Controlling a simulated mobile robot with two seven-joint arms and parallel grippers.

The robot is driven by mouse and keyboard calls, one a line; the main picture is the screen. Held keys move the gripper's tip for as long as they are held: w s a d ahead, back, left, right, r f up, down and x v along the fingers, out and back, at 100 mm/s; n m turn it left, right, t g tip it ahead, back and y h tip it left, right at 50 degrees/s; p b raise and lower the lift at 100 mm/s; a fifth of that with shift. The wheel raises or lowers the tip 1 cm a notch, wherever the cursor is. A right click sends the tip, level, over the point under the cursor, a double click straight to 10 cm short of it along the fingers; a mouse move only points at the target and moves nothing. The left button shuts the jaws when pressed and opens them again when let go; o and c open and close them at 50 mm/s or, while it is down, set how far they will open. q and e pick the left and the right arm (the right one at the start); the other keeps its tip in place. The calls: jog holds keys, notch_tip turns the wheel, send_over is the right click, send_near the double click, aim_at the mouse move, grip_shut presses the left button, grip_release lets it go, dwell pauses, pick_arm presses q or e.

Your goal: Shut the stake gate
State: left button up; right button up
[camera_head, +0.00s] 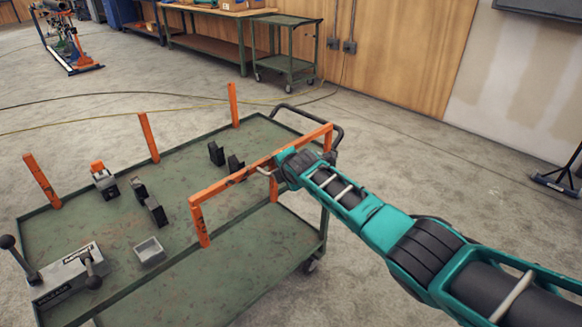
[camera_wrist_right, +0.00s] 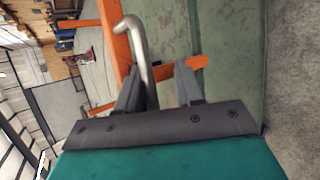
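The stake gate (camera_head: 240,175) is an orange bar on short posts along the near long side of a green cart. Its far end reaches the cart's black push handle. My right gripper (camera_head: 272,172) is at the middle of the gate, and a small pale rod end shows there. In the right wrist view a bent silver rod (camera_wrist_right: 142,50) stands between my right gripper's fingers (camera_wrist_right: 158,85), closer to the left one. The fingers are apart, with orange visible between rod and right finger. The rod's lower end is hidden. My left gripper is not in view.
The green cart (camera_head: 105,232) carries several orange stakes (camera_head: 148,138) on its far side, black blocks (camera_head: 155,210), a small grey tray (camera_head: 149,250) and a lever box (camera_head: 68,278). Another green cart (camera_head: 287,45) stands behind. The floor right of the cart is open.

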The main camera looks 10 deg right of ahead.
jog(key=shift+s+r+p, duration=0.3)
jog(key=shift+r+p, duration=0.05)
jog(key=shift+r, duration=0.25)
jog(key=p+v, duration=0.2)
jog(key=v, duration=0.9)
jog(key=shift+s+f, duration=0.2)
jog(key=shift+s, duration=0.05)
jog(key=shift+d, duration=0.1)
